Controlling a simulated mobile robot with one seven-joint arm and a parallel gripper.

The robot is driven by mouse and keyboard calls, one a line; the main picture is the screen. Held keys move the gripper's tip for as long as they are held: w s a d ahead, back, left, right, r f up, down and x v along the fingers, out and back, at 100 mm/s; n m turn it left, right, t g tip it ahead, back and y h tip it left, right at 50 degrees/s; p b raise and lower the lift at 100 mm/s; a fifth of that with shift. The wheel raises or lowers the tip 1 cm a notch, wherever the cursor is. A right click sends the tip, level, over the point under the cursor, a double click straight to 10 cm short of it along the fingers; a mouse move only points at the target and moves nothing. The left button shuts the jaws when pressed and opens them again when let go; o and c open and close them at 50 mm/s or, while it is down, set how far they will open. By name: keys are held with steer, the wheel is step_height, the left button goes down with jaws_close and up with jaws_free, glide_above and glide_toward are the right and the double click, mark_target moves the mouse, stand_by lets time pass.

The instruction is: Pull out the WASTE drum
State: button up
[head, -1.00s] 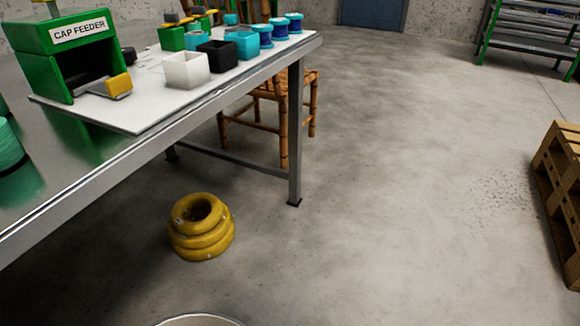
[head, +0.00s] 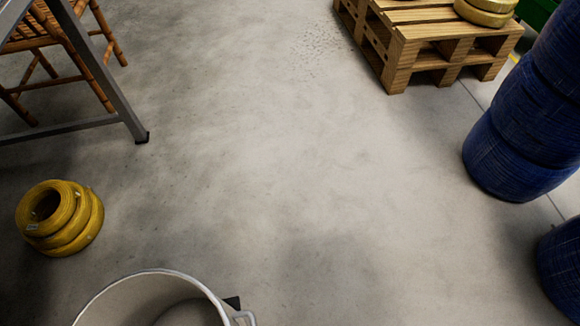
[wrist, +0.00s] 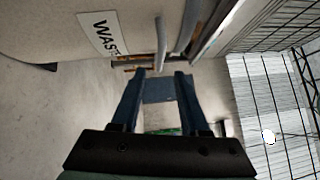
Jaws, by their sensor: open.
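A pale surface carries a white label (wrist: 98,36) reading "WAST", its end cut off, at the upper left of the wrist view; it looks like the WASTE drum's wall (wrist: 45,22). My gripper (wrist: 160,74) is open and empty, its two blue-grey fingers apart. A thin grey upright bar (wrist: 160,42), perhaps a handle, stands just beyond the fingertips, roughly in line with the gap; I cannot tell whether they touch. In the head view, an open white round drum (head: 125,300) with a grey side handle (head: 244,317) shows at the bottom edge; its label is not visible there.
Yellow cable coils (head: 60,217) lie on the floor at left, near a table leg (head: 105,85) and a wooden stool (head: 28,75). A wooden pallet (head: 400,55) is at upper right. Blue coil stacks (head: 520,130) stand at right. The middle floor is clear.

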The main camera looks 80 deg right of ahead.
steer(key=v, duration=0.5)
stand_by(0.5)
